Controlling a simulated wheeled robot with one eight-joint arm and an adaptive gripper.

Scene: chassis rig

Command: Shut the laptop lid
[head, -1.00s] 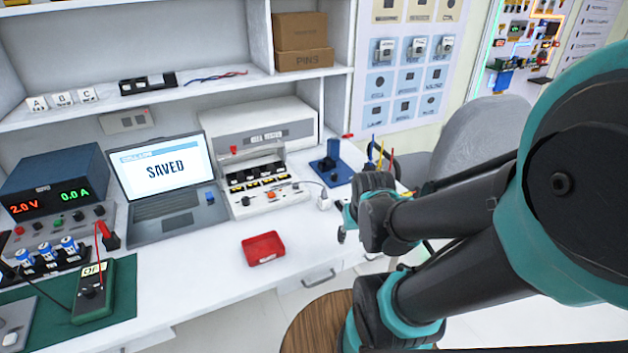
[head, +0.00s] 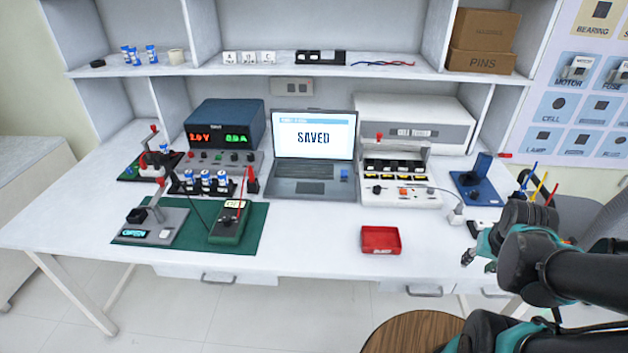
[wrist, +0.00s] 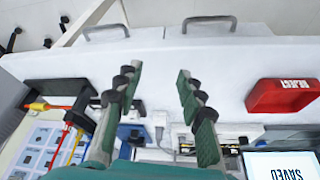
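The laptop (head: 312,155) stands open on the white bench, its lid upright and its screen reading "SAVED". In the wrist view the laptop screen (wrist: 283,166) shows upside down at the bottom right corner. My gripper (head: 478,260) is at the right front of the bench in the head view, to the right of the laptop and well apart from it. In the wrist view my gripper (wrist: 158,100) has its green fingers spread with nothing between them.
A red reject tray (head: 381,240) lies in front of a white tester (head: 397,190) right of the laptop. A power supply (head: 226,128) stands left of it, with a green mat (head: 258,235) and meter in front. A blue stand (head: 478,182) and stool (head: 410,333) are near my arm.

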